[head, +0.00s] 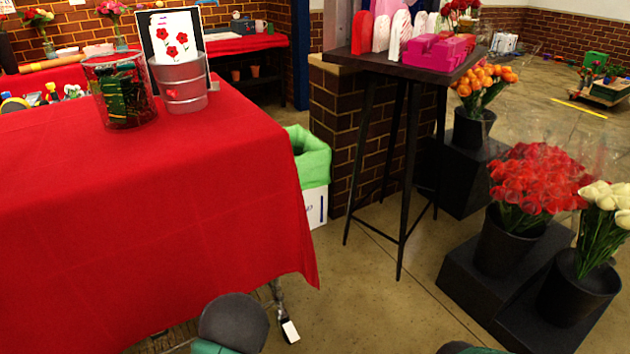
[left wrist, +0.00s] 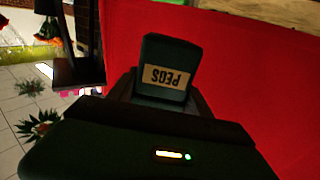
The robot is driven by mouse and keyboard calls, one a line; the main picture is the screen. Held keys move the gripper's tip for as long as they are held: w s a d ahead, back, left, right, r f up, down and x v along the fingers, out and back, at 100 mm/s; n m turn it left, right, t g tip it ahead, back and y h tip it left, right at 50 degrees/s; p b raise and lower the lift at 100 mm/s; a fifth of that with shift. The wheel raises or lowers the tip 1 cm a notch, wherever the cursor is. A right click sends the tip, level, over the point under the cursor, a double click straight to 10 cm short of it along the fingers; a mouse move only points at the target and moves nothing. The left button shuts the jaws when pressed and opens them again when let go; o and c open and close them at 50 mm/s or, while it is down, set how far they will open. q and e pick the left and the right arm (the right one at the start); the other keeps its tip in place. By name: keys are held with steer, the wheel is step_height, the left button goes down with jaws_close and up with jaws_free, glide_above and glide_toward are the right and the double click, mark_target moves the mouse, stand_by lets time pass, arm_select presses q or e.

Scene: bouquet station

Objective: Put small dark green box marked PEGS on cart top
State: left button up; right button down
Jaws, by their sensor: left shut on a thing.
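The small dark green box marked PEGS (left wrist: 172,57) shows in the left wrist view, its pale label upside down in that picture. My left gripper (left wrist: 162,98) is shut on it, and the gripper's dark body hides its lower part. The red cloth lies behind the box in that view. The box and both grippers are not visible in the head view. A low cart-like platform (head: 608,93) with a green box and plants stands on the floor at the far right of the head view; whether it is the cart is unclear.
A red-clothed table (head: 150,190) fills the left, with a metal bucket (head: 183,97) on it. A tall dark stand (head: 385,62) holds a pink block (head: 437,52). Flower buckets on black blocks (head: 478,290) crowd the right. Open floor (head: 375,300) lies between.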

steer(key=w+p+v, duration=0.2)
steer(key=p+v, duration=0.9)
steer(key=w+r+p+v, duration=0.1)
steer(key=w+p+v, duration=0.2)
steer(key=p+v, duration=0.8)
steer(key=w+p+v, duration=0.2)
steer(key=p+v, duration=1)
steer(key=p, duration=0.1)
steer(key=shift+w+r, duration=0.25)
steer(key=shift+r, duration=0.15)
